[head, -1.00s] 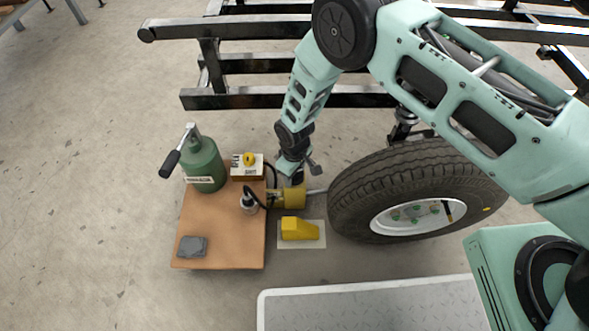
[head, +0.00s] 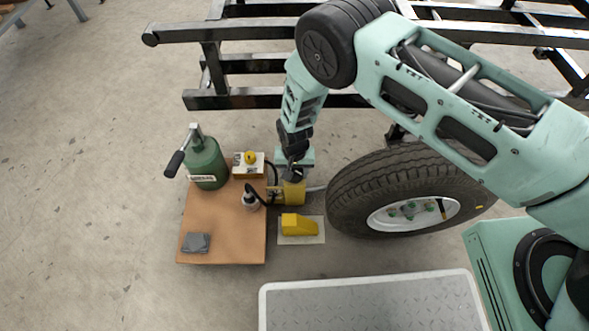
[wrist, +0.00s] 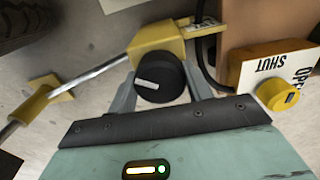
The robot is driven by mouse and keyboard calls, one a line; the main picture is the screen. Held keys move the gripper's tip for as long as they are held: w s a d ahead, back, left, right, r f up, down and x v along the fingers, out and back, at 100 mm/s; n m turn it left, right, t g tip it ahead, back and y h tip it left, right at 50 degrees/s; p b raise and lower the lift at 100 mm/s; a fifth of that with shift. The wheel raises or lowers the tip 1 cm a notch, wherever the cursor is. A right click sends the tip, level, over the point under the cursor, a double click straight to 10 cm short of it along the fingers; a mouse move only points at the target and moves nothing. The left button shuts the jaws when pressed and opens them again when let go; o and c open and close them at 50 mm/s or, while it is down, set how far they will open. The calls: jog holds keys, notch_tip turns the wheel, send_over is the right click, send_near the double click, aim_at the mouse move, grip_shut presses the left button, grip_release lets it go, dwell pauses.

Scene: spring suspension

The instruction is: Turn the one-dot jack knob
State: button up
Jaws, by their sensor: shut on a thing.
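A black round knob (wrist: 160,80) with a white bar mark is at the end of the yellow jack body (wrist: 155,38) in the wrist view. I cannot make out any dots on it. My gripper (wrist: 162,88) has one finger on each side of the knob and is shut on it. In the head view my gripper (head: 293,172) points down over the yellow jack (head: 294,194), left of the tyre. There the arm and fingers mostly hide the knob.
A box with a yellow knob (wrist: 278,94) and SHUT/OPEN lettering is close on the right. The brown board (head: 225,235) carries a green pump bottle (head: 205,163). A tyre (head: 345,195), yellow wedge (head: 300,225) and black frame (head: 240,101) surround the jack.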

aim_at(295, 170)
jog(key=m, duration=0.6)
jog(key=shift+m, duration=0.3)
dwell(0.5)
jog(key=o, duration=1)
notch_tip(295, 170, up, 17)
jog(key=p, duration=0.6)
jog(key=shift+r+p, duration=0.2)
jog(key=shift+p, duration=0.15)
